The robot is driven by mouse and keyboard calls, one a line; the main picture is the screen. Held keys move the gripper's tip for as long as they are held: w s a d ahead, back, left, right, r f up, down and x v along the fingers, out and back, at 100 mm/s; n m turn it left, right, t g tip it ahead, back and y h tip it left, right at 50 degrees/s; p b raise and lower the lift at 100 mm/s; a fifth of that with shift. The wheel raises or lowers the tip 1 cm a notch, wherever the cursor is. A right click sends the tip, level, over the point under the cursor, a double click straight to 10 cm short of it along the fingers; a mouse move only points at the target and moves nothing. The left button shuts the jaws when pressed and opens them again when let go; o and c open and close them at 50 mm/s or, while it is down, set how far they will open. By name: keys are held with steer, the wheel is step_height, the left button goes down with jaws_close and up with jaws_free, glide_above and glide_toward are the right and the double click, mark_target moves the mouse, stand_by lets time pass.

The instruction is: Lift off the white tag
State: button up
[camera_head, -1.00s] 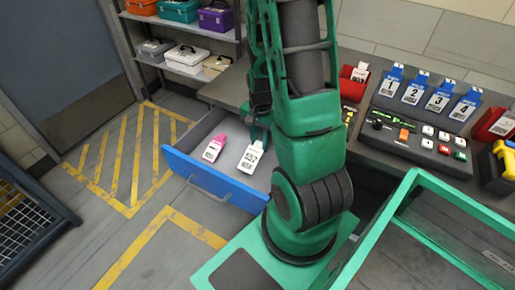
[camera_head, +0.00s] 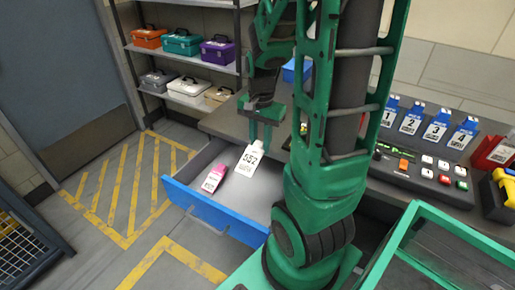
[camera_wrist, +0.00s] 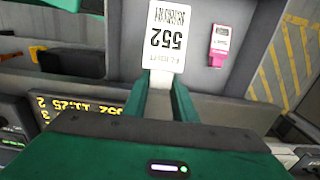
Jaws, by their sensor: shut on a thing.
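The white tag (camera_head: 250,158), printed 552, is held at its top end by my gripper (camera_head: 262,138), which is shut on it. The tag hangs tilted above the open drawer. In the wrist view the white tag (camera_wrist: 166,38) sticks out beyond the fingertips of my gripper (camera_wrist: 160,80), its print upside down. The pink-topped tag (camera_head: 214,178) lies in the drawer to the left, apart from the gripper; it also shows in the wrist view (camera_wrist: 220,42).
The blue-fronted drawer (camera_head: 214,212) stands open below the counter. A control panel (camera_head: 415,160) with buttons and several blue-topped numbered tags is at the right. A shelf (camera_head: 185,58) of coloured cases stands at the back left. A green-framed bin (camera_head: 440,222) is at the front right.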

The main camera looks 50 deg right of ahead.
steer(key=shift+r, duration=0.15)
steer(key=shift+r, duration=3.15)
